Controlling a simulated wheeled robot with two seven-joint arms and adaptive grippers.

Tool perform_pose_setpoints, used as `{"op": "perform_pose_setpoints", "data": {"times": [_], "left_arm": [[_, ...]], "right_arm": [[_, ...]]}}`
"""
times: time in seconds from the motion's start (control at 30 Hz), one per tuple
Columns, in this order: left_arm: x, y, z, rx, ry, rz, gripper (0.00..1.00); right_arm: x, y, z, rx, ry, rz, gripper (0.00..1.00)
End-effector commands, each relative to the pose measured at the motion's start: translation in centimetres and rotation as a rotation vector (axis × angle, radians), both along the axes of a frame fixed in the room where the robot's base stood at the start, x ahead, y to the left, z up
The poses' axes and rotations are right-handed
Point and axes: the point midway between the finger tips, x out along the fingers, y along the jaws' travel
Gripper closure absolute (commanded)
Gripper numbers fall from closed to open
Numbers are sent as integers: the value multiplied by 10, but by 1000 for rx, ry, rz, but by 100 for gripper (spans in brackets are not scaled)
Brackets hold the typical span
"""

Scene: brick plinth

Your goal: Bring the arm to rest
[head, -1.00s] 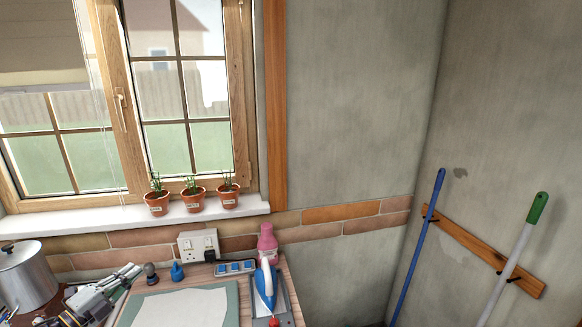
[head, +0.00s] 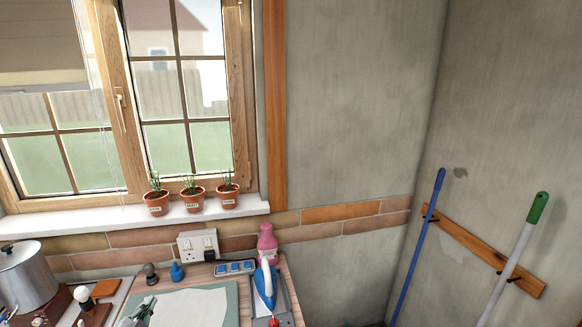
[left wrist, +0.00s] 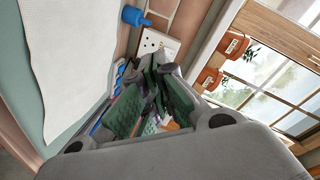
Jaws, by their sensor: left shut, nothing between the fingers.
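My left gripper (head: 138,312) shows at the bottom edge of the head view, over the left part of the green mat with white cloth. Its fingers (left wrist: 150,105) are shut and empty in the left wrist view. Most of the left arm is out of the head view. My right gripper is not in view.
Potted plants (head: 194,198) stand on the sill. Two poles (head: 418,245) lean at right.

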Motion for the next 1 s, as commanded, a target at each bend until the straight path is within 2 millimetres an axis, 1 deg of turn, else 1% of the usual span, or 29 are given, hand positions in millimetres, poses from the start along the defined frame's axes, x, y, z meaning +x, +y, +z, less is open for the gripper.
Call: {"op": "perform_pose_setpoints", "data": {"times": [0.03, 0.2, 0.37, 0.6, 0.8, 1.0], "left_arm": [[-5, -6, -6, -35, 28, 23, 100], [-25, -21, -28, -137, 133, 102, 100], [-46, -40, -46, -232, 238, 167, 100], [-85, -73, -70, -366, 412, 251, 100], [-121, -106, -83, -469, 565, 306, 100], [-159, -139, -90, -558, 718, 346, 100]], "right_arm": [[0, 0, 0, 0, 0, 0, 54], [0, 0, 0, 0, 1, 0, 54], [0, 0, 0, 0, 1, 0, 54], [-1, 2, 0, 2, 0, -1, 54], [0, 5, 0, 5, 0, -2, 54], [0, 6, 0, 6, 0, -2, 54]]}}
